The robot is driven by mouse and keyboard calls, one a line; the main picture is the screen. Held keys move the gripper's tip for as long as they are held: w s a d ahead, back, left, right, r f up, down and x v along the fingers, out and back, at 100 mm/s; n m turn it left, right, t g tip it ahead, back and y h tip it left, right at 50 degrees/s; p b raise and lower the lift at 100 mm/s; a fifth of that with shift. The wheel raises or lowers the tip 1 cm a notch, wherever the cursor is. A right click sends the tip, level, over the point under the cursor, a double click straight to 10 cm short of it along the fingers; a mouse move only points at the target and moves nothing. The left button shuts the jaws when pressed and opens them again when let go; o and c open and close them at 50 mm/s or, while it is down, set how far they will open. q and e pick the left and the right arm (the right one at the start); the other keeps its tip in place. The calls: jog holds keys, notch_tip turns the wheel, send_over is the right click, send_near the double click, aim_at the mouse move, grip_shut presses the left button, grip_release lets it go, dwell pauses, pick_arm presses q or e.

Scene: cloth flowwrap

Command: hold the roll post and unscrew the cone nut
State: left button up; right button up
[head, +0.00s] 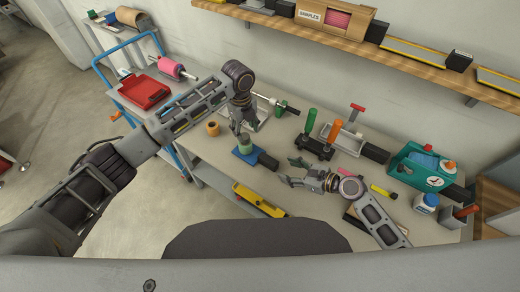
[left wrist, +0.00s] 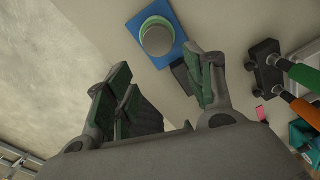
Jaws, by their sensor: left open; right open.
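A metal rod with a green collar and dark end (head: 282,107) lies near the back of the bench; it looks like the roll post with its cone nut, but it is too small to be sure. A blue base with a green and grey round piece (head: 245,150) stands nearer the front. It also shows in the left wrist view (left wrist: 157,40), beyond the fingers. My left gripper (head: 238,129) is open, pointing down just above and behind that blue base, with nothing between its fingers (left wrist: 160,95). My right gripper (head: 300,173) is open and empty above the bench front, fingers toward the left.
An orange ring (head: 213,128) sits left of my left gripper. A black block with green and orange handles (head: 313,146) stands right of centre. A blue trolley holds a red tray (head: 145,91) and pink roll (head: 170,67).

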aim_at(266, 157)
jog(key=shift+w+d+r+m, duration=0.1)
jog(key=shift+w+d+m, duration=0.5)
jog(key=shift+w+m, duration=0.2)
jog(key=shift+w+a, duration=0.1)
jog(key=shift+a, duration=0.05)
jog(key=shift+x, duration=6.75)
jog(key=shift+r, duration=0.1)
grip_shut()
